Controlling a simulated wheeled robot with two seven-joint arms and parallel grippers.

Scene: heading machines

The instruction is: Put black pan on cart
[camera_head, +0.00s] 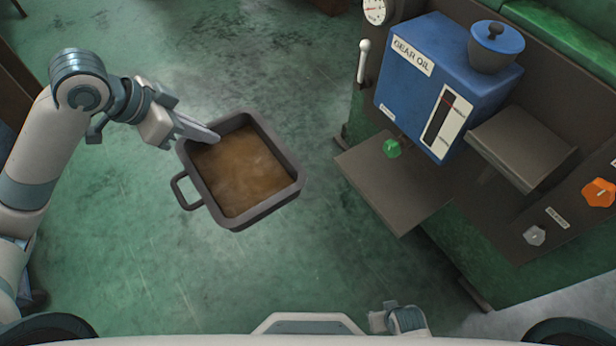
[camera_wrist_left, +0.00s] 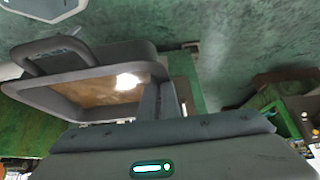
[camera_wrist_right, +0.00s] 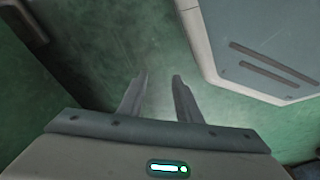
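The black pan (camera_head: 276,203) is square with a brown inside and a loop handle on its left side. It hangs above the green floor in the middle of the head view. My left gripper (camera_head: 203,134) is shut on the pan's rim near its upper left corner. The pan also shows in the left wrist view (camera_wrist_left: 38,96), tilted, with a finger against its edge. My right gripper (camera_wrist_right: 158,90) has its fingers apart with nothing between them; its arm is low at the front in the head view. I cannot make out a cart in these frames.
A machine with a blue gear oil tank (camera_head: 428,75) stands on the right. Open green floor (camera_head: 250,60) lies behind and around the pan.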

